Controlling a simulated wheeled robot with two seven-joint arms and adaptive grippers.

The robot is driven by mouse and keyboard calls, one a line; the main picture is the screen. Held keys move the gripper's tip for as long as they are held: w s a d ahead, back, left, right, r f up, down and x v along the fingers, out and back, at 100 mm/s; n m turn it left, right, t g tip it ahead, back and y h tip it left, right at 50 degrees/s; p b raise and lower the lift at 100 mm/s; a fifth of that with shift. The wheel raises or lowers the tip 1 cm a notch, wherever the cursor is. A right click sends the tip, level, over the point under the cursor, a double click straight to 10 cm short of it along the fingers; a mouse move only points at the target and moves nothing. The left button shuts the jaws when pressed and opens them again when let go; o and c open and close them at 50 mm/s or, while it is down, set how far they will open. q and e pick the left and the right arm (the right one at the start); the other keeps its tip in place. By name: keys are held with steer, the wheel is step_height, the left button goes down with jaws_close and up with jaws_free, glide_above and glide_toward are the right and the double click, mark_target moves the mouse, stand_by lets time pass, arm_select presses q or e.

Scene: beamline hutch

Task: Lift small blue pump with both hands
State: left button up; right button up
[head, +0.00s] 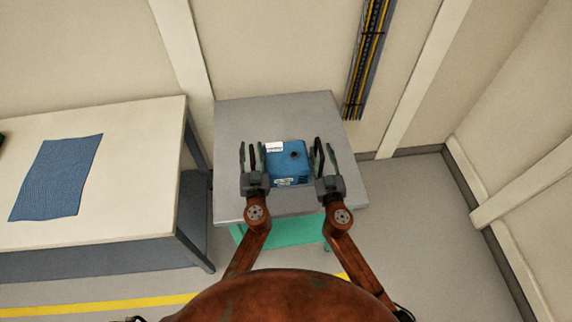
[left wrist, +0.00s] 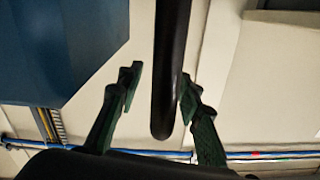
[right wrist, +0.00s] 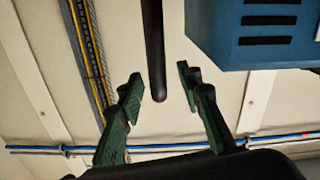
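The small blue pump (head: 290,165), a boxy blue body with a white label and a dark round spot on top, sits on the grey table. Its body also shows in the left wrist view (left wrist: 60,45) and, with dark slots, in the right wrist view (right wrist: 265,50). My left gripper (head: 251,153) is at its left side, open, with a black bar handle (left wrist: 172,60) between the fingers. My right gripper (head: 322,152) is at its right side, open, with another black bar handle (right wrist: 153,45) between the fingers. Neither gripper is visibly closed on a bar.
The grey table (head: 235,115) is otherwise bare, with a green shelf or box (head: 295,232) below it. A cream table (head: 120,130) at the left bears a blue cloth (head: 58,178). Walls stand behind and at the right; floor at the right is clear.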

arm_select(q)
steer(key=shift+c, duration=0.5)
arm_select(e)
steer(key=shift+c, duration=0.5)
arm_select(q)
jaws_close()
arm_select(e)
jaws_close()
